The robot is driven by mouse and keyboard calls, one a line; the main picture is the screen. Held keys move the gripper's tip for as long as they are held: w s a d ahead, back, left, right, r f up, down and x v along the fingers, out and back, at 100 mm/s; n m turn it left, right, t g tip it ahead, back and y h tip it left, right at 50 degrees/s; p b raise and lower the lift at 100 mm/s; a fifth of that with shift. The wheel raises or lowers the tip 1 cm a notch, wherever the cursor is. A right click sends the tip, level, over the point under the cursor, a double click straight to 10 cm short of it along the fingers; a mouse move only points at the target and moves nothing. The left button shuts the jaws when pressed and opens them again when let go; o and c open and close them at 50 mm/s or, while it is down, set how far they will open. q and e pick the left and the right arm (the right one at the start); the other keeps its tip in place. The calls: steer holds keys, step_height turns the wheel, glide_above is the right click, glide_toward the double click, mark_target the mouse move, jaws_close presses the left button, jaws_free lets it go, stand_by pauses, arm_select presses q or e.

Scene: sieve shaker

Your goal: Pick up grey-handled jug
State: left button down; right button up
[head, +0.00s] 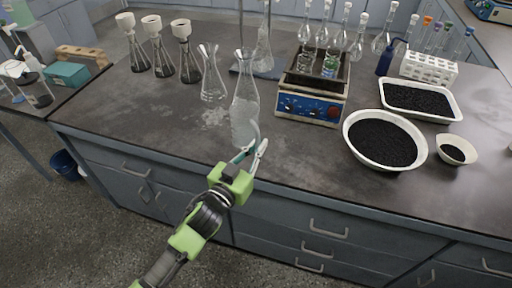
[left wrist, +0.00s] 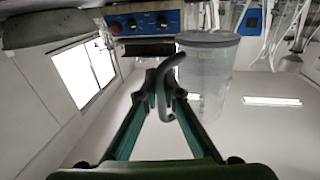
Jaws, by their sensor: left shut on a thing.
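The grey-handled jug is a clear, see-through vessel with a curved grey handle. In the left wrist view the jug body (left wrist: 208,75) is right of centre, and its handle (left wrist: 168,95) runs between the fingers. My left gripper (left wrist: 165,100) is shut on that handle. In the head view my left gripper (head: 252,152) is at the bench's front edge, with the grey handle (head: 256,132) at its tips. The jug body is hard to make out there against the glass flask behind. I cannot tell whether its base touches the bench. My right gripper is not in view.
A tall glass flask (head: 245,88) is close by the handle, with another flask (head: 212,75) to its left. A blue-fronted hotplate (head: 310,108) stands to the right, then a white bowl of black grains (head: 348,135). The bench's left front is clear.

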arm_select(q)
steer(key=s+d+r, duration=0.3)
steer(key=s+r, duration=0.4)
steer(key=s, duration=0.4)
steer(key=shift+r+b, duration=0.25)
steer(key=shift+b, duration=0.05)
